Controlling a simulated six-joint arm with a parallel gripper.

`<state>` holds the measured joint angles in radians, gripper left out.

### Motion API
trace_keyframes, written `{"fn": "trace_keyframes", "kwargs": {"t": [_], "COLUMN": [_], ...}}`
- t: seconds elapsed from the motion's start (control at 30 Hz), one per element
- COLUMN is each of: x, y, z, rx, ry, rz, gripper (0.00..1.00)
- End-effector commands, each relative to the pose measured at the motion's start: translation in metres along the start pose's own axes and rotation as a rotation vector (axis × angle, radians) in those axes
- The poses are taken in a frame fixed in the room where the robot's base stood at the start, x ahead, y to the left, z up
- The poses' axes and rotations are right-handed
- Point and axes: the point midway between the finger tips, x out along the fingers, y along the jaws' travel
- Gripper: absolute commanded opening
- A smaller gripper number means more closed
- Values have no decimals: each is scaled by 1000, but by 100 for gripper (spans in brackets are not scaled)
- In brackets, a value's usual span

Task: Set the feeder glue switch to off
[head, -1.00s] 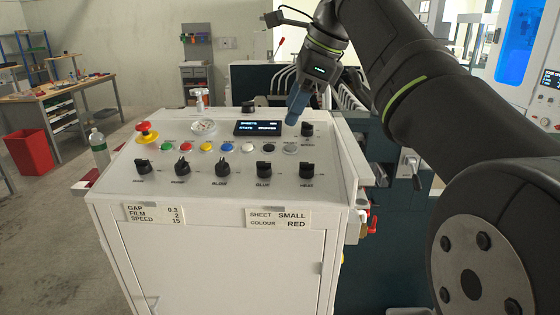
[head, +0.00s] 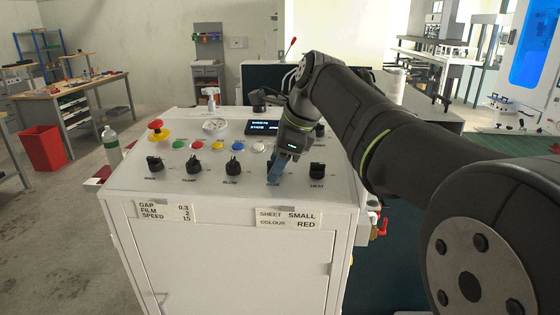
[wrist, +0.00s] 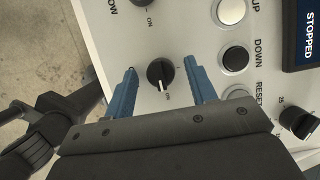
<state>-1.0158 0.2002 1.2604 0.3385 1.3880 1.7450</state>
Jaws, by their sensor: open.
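The glue switch (wrist: 160,75) is a round black knob with a white pointer line. In the wrist view it lies between my two blue fingers, with a gap visible on each side. Its pointer faces the lower side of that view, toward a small label that seems to read ON. My gripper (wrist: 162,71) is open and empty around the knob. In the head view my gripper (head: 276,180) is low over the glue position on the panel (head: 205,183), and its fingers largely hide the knob and its label.
The heat knob (head: 317,170) stands close to the right of my gripper, and the blow knob (head: 233,169) to the left. Coloured buttons, a display (head: 262,127) and a red emergency stop (head: 157,132) sit behind. A bottle (head: 112,148) stands left of the panel.

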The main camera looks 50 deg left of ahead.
Motion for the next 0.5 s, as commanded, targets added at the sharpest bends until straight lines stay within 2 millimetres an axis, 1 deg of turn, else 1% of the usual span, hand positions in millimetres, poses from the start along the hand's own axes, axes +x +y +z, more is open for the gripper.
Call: {"fn": "trace_keyframes", "kwargs": {"t": [0.13,0.17,0.2,0.37,0.5], "x": [0,0,0,0,0], "y": [0,0,0,0,0], "z": [0,0,0,0,0], "rx": [0,0,0,0,-1], "ry": [0,0,0,0,0], "rz": [0,0,0,0,1], "gripper": [51,47,40,8,7]}}
